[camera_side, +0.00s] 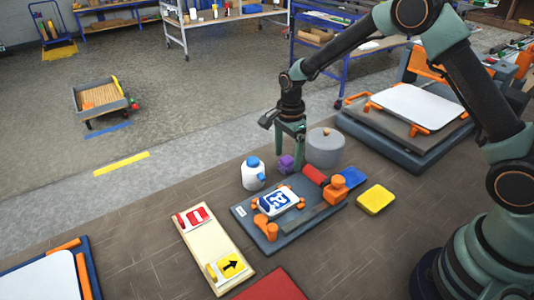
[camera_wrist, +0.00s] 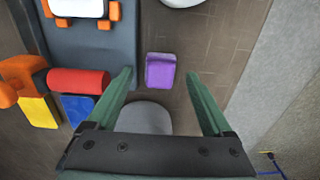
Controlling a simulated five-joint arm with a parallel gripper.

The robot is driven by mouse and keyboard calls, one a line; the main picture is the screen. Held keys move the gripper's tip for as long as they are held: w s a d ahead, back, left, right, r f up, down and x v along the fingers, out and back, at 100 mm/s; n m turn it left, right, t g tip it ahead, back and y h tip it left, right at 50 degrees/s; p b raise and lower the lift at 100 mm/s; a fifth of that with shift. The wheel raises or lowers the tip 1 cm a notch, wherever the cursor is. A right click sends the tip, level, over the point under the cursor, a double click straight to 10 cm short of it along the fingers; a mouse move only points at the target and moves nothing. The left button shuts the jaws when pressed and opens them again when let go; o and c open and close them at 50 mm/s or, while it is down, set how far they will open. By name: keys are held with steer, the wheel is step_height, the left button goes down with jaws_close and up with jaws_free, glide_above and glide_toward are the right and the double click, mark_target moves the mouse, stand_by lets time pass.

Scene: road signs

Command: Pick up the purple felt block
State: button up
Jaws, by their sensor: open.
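The purple felt block (camera_side: 287,163) stands on the brown work surface, between a white bottle with a blue cap and a grey round block. In the wrist view the purple block (camera_wrist: 160,71) lies just beyond the fingertips, roughly midway between them. My gripper (camera_side: 291,142) is above and close to the block in the side view. In the wrist view my gripper (camera_wrist: 160,75) shows two green fingers spread wide with nothing held between them. The exact height gap to the block is hard to tell.
A grey round block (camera_side: 325,148) stands close right of the purple block, and the white bottle (camera_side: 253,176) on its left. A dark tray (camera_side: 243,217) in front holds a blue sign, a red cylinder (camera_side: 315,175) and orange clamps. A yellow block (camera_side: 375,199) lies further right.

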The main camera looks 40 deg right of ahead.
mark_target(288, 159)
steer(key=shift+f, duration=0.55)
jaws_close()
steer(key=shift+r, duration=0.15)
step_height(288, 159, up, 20)
stand_by(0.4)
